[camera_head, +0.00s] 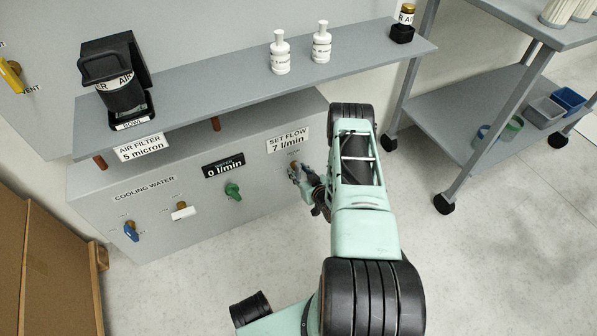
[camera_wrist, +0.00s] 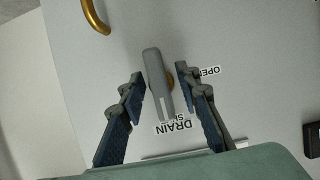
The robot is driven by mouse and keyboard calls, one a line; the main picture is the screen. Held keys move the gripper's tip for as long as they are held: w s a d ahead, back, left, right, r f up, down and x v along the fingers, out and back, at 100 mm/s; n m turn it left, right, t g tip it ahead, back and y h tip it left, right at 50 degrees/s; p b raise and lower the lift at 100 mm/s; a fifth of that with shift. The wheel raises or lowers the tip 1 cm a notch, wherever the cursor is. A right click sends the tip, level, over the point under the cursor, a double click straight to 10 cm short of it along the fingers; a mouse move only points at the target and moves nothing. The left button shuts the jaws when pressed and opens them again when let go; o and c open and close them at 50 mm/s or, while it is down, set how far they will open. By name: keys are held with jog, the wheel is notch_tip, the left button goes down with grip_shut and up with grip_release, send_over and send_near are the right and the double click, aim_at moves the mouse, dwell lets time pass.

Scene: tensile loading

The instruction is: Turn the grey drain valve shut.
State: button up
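The grey drain valve handle (camera_wrist: 153,70) shows in the wrist view on a pale panel, with a bit of brass behind it. It lies nearly upright in the picture, tilted slightly, its lower end by the upside-down DRAIN label (camera_wrist: 173,127). An OPEN label (camera_wrist: 210,71) sits to its right, partly covered by a finger. My gripper (camera_wrist: 160,84) is open, one finger on each side of the handle, with visible gaps. In the head view my gripper (camera_head: 302,175) is at the cabinet front below the set flow sign and largely covers the valve.
Blue (camera_head: 131,232), white (camera_head: 183,211) and green (camera_head: 232,191) valves stand out from the cabinet front, left of my gripper. A shelf (camera_head: 235,75) with a filter and white bottles overhangs it. A grey cart (camera_head: 450,120) stands right. The floor in front is clear.

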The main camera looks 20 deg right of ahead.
jog(key=shift+s, duration=0.1)
jog(key=v, duration=0.7)
jog(key=shift+s, duration=0.15)
jog(key=shift+r, duration=0.1)
